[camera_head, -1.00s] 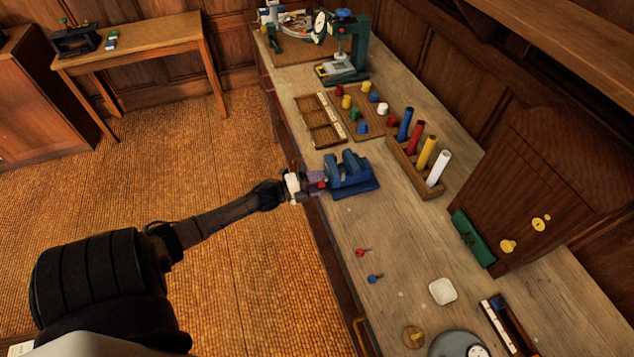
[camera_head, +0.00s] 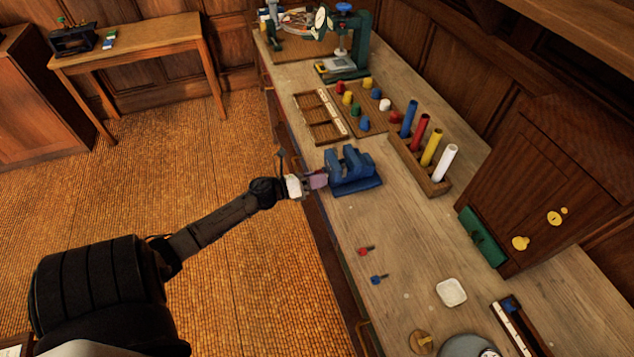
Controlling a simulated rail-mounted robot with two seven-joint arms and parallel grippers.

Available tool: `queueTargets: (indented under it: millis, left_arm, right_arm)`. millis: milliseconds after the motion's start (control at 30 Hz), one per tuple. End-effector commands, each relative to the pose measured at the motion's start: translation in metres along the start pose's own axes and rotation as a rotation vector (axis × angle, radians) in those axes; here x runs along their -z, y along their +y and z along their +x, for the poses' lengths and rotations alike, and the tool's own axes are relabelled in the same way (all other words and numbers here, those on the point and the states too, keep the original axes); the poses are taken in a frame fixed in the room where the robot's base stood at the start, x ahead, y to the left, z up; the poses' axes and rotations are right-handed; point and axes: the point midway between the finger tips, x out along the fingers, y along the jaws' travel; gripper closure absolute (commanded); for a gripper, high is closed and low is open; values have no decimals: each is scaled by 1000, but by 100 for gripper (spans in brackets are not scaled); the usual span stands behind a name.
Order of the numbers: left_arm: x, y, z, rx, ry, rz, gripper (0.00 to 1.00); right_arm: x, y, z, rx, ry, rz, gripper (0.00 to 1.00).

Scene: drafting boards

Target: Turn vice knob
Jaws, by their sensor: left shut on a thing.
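The blue vice (camera_head: 354,174) stands on the workbench near its left edge, in the middle of the head view. My left arm reaches in from the lower left. My left gripper (camera_head: 311,183) is at the vice's left side, shut on the vice knob. The jaws mostly hide the knob, so its exact shape and angle cannot be made out. A small purplish part shows between the gripper and the vice. My right gripper is not in view.
The workbench (camera_head: 408,237) is clear just in front of the vice. A red key-like piece (camera_head: 365,251) and a blue one (camera_head: 379,279) lie nearer. A rack of coloured tubes (camera_head: 432,187) stands right of the vice, and an empty wooden tray (camera_head: 320,131) lies behind it.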

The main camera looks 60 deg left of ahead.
Motion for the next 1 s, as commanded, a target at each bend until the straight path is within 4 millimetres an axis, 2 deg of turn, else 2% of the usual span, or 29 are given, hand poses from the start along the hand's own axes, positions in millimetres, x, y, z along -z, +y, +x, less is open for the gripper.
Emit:
queueTargets:
  millis: [33,1000]
  left_arm:
    - [3,2,0,2,0,44,74]
    - [2,6,0,1,0,967,74]
  right_arm:
    - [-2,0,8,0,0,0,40]
    - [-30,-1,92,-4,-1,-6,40]
